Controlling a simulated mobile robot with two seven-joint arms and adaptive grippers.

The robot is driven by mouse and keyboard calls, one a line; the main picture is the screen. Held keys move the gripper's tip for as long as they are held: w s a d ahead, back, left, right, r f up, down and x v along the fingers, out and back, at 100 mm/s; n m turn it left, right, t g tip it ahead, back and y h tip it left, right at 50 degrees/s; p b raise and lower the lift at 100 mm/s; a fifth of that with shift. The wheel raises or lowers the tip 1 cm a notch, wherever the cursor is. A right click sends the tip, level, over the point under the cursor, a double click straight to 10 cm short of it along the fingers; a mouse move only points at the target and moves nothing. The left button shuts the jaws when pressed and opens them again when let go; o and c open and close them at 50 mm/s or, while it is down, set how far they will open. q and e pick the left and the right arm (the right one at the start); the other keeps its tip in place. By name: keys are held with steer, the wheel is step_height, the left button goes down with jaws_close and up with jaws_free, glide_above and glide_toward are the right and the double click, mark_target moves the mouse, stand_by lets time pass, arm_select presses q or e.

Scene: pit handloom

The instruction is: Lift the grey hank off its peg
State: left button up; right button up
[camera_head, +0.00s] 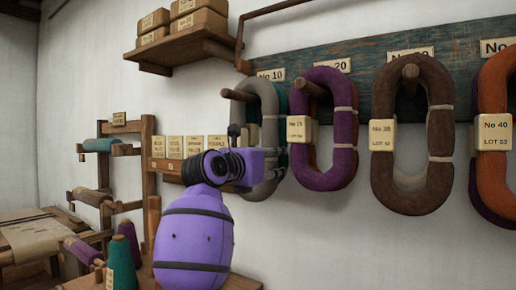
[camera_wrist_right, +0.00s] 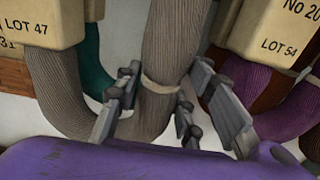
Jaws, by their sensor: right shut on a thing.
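The grey hank (camera_head: 269,106) hangs at the left of the row, under the No 10 label, and its wooden peg (camera_head: 240,94) still passes through its loop. My right gripper (camera_wrist_right: 160,92) is shut on the grey hank, with fingers on both sides of one ribbed strand (camera_wrist_right: 172,45) near a pale tie band. My left gripper is not in view.
A teal hank (camera_wrist_right: 97,78) hangs close behind the grey one. A purple hank (camera_head: 343,125) hangs close to its right, then a brown hank (camera_head: 441,130) and an orange one (camera_head: 492,90). A shelf (camera_head: 188,47) with boxes is above left. Cones (camera_head: 121,262) stand below left.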

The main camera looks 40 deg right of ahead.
mark_target(265, 134)
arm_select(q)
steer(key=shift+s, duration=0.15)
arm_select(e)
steer(key=shift+a+r, duration=0.2)
steer(key=shift+r, duration=0.25)
steer(key=r, duration=0.6)
steer(key=shift+s+a+r, duration=0.1)
steer(key=shift+a+r, duration=0.05)
steer(key=shift+a, duration=0.05)
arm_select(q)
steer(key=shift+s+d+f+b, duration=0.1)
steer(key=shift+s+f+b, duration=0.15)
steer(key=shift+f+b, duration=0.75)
arm_select(e)
steer(key=v, duration=1.9)
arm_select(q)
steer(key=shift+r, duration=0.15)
arm_select(e)
steer(key=shift+s, duration=0.15)
arm_select(q)
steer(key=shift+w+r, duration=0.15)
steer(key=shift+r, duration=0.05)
steer(key=shift+p, duration=0.3)
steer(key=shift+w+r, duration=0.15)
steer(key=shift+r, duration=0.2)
